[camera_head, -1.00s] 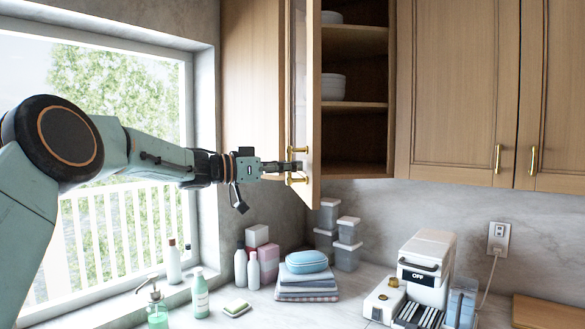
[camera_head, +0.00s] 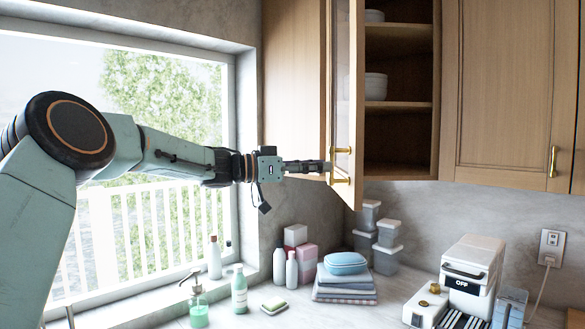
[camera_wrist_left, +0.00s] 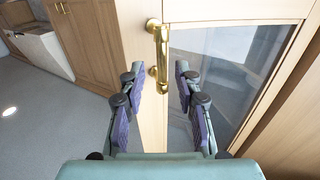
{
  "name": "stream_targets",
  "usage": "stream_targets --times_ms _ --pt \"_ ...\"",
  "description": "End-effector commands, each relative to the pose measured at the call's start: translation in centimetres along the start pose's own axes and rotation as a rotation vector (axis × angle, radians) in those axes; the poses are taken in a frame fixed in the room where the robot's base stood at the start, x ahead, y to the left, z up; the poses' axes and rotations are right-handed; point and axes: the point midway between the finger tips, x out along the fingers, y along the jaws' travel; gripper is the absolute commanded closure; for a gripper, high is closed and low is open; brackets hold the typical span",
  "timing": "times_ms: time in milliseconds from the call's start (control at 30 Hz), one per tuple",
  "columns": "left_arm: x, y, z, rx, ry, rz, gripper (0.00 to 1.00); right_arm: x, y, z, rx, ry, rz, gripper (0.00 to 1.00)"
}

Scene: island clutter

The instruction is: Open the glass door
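The glass door (camera_head: 343,85) of the upper cabinet stands swung wide open, its edge toward me. It also shows in the left wrist view, with its glass pane (camera_wrist_left: 225,75) and wooden frame. Its brass handle (camera_head: 341,166) is near the door's lower edge; in the left wrist view the handle (camera_wrist_left: 158,50) lies ahead of and between the fingers. My left gripper (camera_head: 322,167) is at the handle in the head view. In the left wrist view its two fingers (camera_wrist_left: 157,92) are apart, with nothing clamped between them. My right gripper is not in view.
The open cabinet (camera_head: 400,100) holds white bowls on its shelves. Below, the counter carries folded towels (camera_head: 345,288), bottles (camera_head: 239,290), stacked containers (camera_head: 387,245) and a toaster-like appliance (camera_head: 470,275). A window (camera_head: 160,120) is on the left.

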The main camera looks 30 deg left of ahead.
Motion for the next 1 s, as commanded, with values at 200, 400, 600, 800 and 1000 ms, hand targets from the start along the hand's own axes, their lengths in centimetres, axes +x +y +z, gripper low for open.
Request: stream_targets --times_ms 200,400,600,800,1000 --pt "-4.5 0.0 -0.2 -0.002 0.007 0.000 0.67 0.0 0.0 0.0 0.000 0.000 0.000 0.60" --pt "-6.8 0.0 -0.1 -0.001 0.004 0.000 0.67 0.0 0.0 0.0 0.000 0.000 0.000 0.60" --pt "-7.5 0.1 0.0 0.001 0.000 0.002 0.67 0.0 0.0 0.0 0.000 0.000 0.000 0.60" --pt "-7.5 0.1 0.0 0.000 0.000 0.001 0.67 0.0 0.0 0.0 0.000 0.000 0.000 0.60" --pt "-7.5 0.1 0.0 0.000 0.000 0.001 0.67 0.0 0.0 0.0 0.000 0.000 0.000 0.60"
